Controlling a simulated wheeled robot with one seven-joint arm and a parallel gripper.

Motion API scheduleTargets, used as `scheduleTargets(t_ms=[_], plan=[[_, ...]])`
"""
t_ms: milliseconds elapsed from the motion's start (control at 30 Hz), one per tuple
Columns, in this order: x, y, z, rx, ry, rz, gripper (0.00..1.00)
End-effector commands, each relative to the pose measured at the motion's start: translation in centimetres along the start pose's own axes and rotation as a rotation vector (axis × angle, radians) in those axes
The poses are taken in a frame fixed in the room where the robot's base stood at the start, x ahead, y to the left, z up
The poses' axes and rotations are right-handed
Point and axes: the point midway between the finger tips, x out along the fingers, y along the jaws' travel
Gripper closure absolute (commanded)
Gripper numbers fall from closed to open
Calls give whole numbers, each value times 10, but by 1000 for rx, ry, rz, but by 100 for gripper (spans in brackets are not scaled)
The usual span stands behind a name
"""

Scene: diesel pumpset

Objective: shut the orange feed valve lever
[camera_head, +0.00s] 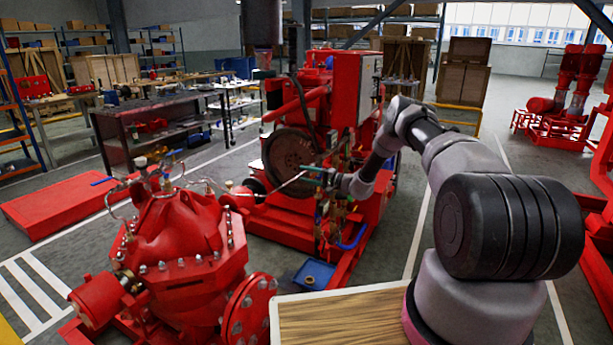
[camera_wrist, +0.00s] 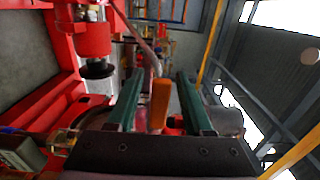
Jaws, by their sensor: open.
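The orange lever (camera_wrist: 160,103) shows in the wrist view as a long narrow bar. It lies between the two green fingers of my gripper (camera_wrist: 157,78), with gaps visible on both sides of it. The fingers are apart and I see no contact with the lever. How deep the lever sits between them is hard to tell. In the head view my gripper (camera_head: 312,171) is in front of the red diesel pumpset (camera_head: 310,105). I cannot make out the orange lever in that view.
A red pump casing (camera_head: 185,235) with thin pipes stands at the front left. Pipes and fittings (camera_head: 330,228) crowd the space below my gripper. A blue tray (camera_head: 313,273) lies on the floor. A dark workbench (camera_head: 150,125) stands behind at left. Open floor lies at right.

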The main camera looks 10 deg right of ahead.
Motion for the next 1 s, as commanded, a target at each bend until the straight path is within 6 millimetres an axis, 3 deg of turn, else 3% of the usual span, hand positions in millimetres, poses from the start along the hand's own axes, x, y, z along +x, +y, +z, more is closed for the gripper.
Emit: scheduleTargets(t_ms=[233, 267, 367, 400, 1000], plan=[[1, 0, 0, 0, 0, 0, 49], [1, 0, 0, 0, 0, 0, 56], [0, 0, 0, 0, 0, 0, 95], [0, 0, 0, 0, 0, 0, 100], [0, 0, 0, -1, 0, 1, 100]])
